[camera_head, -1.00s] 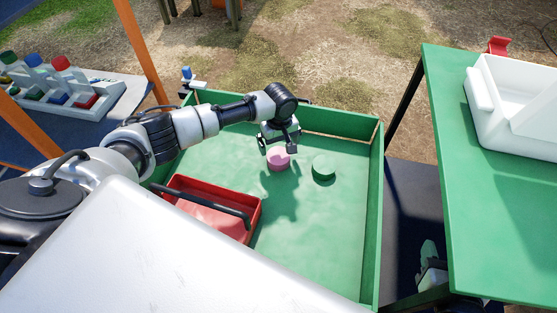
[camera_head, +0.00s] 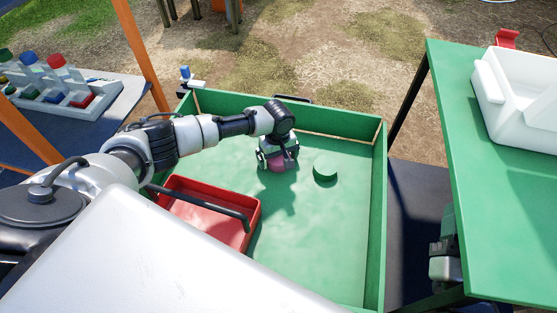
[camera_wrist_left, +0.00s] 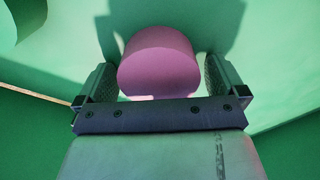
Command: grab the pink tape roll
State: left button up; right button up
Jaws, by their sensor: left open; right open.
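The pink tape roll (camera_head: 277,165) lies on the floor of the green tray (camera_head: 330,240), partly hidden by my left gripper in the head view. My left gripper (camera_head: 278,160) is open and low over the roll. In the left wrist view the roll (camera_wrist_left: 159,62) sits between the two open fingers of the gripper (camera_wrist_left: 160,80), with a narrow gap visible on each side. My right gripper (camera_head: 446,250) shows only in part beside the green table at the lower right, and its fingers are hard to make out.
A green tape roll (camera_head: 325,167) lies just right of the pink one. A white bin (camera_head: 520,110) stands on the green table (camera_head: 510,220) at right. The tray's front right is clear.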

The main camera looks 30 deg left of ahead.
pick_arm(q)
jog(key=c, duration=1)
jog(key=shift+o, duration=0.2)
jog(key=shift+r, duration=0.2)
